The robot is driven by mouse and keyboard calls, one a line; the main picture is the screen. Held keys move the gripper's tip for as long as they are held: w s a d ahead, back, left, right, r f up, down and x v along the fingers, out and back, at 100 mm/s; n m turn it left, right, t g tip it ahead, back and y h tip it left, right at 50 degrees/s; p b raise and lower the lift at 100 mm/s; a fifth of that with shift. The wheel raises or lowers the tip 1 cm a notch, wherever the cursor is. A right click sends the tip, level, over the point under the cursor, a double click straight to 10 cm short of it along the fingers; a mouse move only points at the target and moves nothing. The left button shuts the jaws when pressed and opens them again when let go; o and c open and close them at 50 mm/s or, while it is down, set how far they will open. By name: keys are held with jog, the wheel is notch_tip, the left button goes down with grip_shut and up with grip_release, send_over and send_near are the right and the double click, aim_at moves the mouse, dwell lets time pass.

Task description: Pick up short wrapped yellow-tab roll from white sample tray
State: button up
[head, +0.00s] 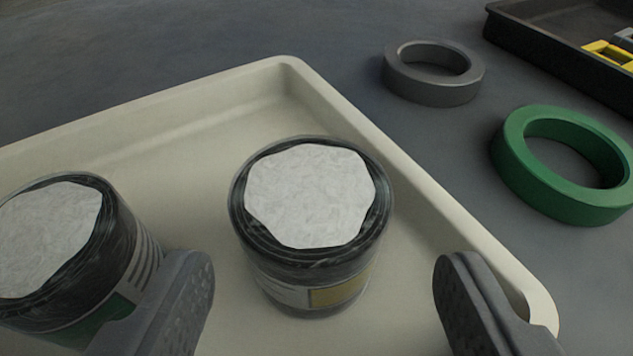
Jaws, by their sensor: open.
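The short wrapped roll with the yellow tab (310,225) stands upright in the white sample tray (420,185). It has dark wrapped sides, a pale crinkled top and a yellow patch low on its near side. My gripper (325,305) is open, with one finger at the lower left and one at the lower right. The yellow-tab roll shows between and beyond the fingertips, and neither finger visibly touches it. A second wrapped roll (60,250) with a green patch stands at the left in the tray, partly hidden by my left finger.
A grey ring (433,88) and a green ring (517,168) lie on the dark surface right of the tray. A black tray (540,45) with yellow items is at the upper right. The tray floor behind the rolls is bare.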

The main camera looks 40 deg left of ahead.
aim_at(305, 271)
jog(key=shift+a+b+x, duration=0.25)
jog(key=shift+b+x, duration=1.05)
jog(key=shift+x, duration=1.5)
jog(key=shift+s, duration=0.25)
jog(key=c, duration=0.8)
